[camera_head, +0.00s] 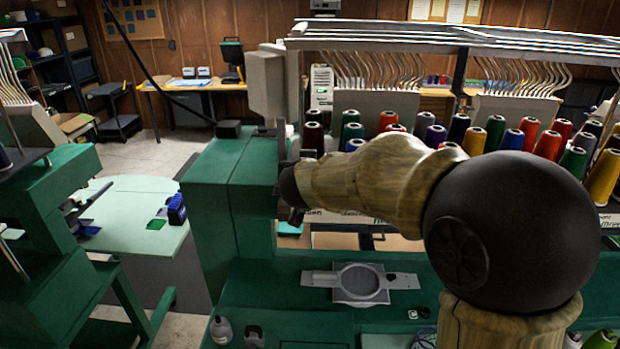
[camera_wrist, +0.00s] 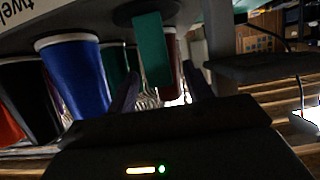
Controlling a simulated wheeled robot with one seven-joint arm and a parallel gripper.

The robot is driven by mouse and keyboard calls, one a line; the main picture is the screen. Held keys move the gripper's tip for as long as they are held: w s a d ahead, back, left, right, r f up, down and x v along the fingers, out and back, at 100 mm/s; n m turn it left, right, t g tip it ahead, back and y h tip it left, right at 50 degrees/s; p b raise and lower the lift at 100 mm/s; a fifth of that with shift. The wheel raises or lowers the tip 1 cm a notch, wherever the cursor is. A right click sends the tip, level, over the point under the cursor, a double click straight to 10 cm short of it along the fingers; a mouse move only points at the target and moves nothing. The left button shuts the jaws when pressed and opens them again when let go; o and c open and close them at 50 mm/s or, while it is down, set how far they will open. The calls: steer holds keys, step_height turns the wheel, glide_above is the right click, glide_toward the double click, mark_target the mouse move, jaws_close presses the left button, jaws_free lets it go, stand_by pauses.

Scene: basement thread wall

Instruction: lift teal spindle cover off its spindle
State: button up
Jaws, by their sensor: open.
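The teal spindle cover (camera_wrist: 151,55) shows in the wrist view as a narrow teal piece rising from a dark round base (camera_wrist: 140,12); this view looks upside down. My gripper (camera_wrist: 160,75) is open, with one dark finger on either side of the cover in the picture. Clear gaps show between the cover and both fingers, and nothing is held. I cannot tell how deep the cover sits between the fingers. In the head view my arm reaches to the left, and its wooden and black links hide the cover and most of the gripper.
A blue spool (camera_wrist: 75,75) and a green spool stand close to the left finger in the wrist view. A dark flat part (camera_wrist: 265,68) lies to the right. In the head view, several thread cones (camera_head: 495,130) stand behind my arm, beside the green machine column (camera_head: 225,190).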

steer(key=c, duration=1)
steer(key=shift+c, duration=0.2)
steer(key=shift+r, duration=0.1)
step_height(320, 180, up, 18)
steer(key=p, duration=0.8)
steer(key=shift+s+p, duration=0.15)
steer(key=shift+p, duration=0.2)
